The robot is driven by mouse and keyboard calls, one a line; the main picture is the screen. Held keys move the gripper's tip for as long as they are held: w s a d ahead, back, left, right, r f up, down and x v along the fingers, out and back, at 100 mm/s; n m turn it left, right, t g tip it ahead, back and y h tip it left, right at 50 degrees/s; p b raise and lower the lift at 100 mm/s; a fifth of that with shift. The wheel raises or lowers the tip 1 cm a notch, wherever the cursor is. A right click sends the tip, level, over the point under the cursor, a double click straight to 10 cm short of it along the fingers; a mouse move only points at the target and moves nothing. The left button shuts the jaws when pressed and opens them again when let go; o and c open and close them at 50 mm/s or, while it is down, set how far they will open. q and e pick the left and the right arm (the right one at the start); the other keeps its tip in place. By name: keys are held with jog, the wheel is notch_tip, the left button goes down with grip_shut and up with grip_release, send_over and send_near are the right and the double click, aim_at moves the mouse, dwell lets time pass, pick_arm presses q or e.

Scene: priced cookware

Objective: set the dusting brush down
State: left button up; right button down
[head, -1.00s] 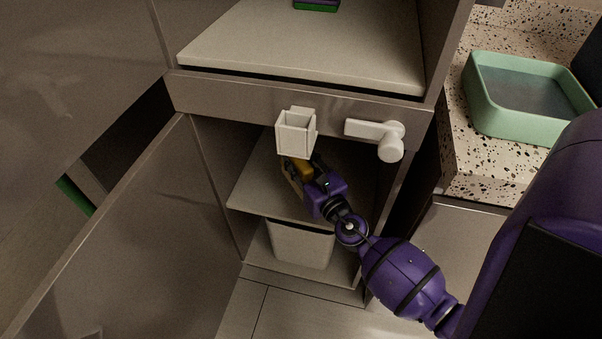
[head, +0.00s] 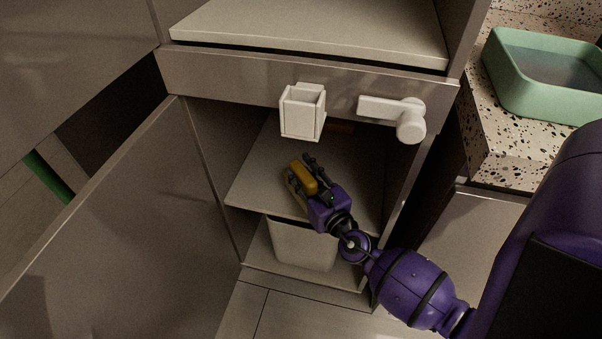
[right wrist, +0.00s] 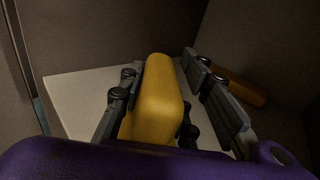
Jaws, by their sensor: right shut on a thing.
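My right gripper (head: 303,177) is inside the open lower cupboard, above its middle shelf (head: 250,182). It is shut on a yellow block-like thing, which I take to be the dusting brush (head: 304,178); no bristles show. In the right wrist view the yellow block (right wrist: 160,98) stands up between the two dark fingers (right wrist: 168,100), with the pale shelf (right wrist: 80,90) behind it. I cannot tell whether the block touches the shelf. My left gripper is not in view.
An orange-brown thing (right wrist: 238,88) lies at the shelf's back right. A white box-shaped holder (head: 302,112) and a white handle (head: 396,114) are on the cupboard's front rail. A pale bin (head: 300,245) stands below. A green tray (head: 520,100) sits on the counter.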

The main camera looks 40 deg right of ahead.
aim_at(315, 190)
jog(key=c, duration=1.3)
grip_release()
jog(key=shift+r, duration=0.1)
jog(key=s, duration=0.8)
jog(key=s+a, duration=0.1)
jog(key=s, duration=0.3)
